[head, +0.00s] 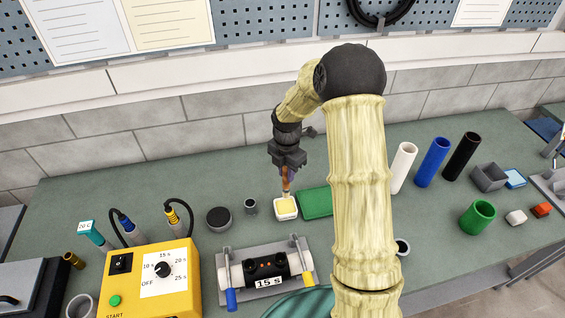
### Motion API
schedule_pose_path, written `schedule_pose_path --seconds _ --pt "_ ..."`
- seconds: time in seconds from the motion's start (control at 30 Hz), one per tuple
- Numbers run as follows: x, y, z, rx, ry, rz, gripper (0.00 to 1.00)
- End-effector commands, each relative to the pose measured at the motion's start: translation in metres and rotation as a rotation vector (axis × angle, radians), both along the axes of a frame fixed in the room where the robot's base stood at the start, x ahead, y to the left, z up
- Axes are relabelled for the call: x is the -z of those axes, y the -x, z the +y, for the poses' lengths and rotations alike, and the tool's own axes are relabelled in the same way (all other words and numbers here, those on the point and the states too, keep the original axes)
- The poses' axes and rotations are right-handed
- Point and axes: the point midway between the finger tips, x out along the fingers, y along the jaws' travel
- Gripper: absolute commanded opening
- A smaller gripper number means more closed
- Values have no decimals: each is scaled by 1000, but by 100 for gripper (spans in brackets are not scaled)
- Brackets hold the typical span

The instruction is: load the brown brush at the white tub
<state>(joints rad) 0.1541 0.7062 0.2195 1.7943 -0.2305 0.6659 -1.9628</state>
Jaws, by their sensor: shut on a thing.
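The white tub (286,212) stands on the green bench near the middle of the head view. It is a small square tub with pale yellow contents. My gripper (287,166) points down just above the tub. It is shut on the brown brush (286,184), which it holds roughly upright. The lower end of the brush is at or just over the tub's opening; I cannot tell whether it touches the yellow contents. The upper part of the brush is hidden between the fingers.
A green tray (315,203) lies right of the tub, partly behind my arm. A grey fixture (265,270) with blue and yellow handles stands in front. A black round lid (218,218) and grey cup (250,206) stand left. A yellow control box (155,280) is front left.

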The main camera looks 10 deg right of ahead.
Motion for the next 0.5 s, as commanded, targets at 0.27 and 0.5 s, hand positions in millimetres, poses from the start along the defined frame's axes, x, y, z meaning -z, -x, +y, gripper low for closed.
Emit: schedule_pose_path --seconds 0.27,0.5 --pt "7 0 0 -1 0 0 0" --pt "8 0 1 -2 0 0 0"
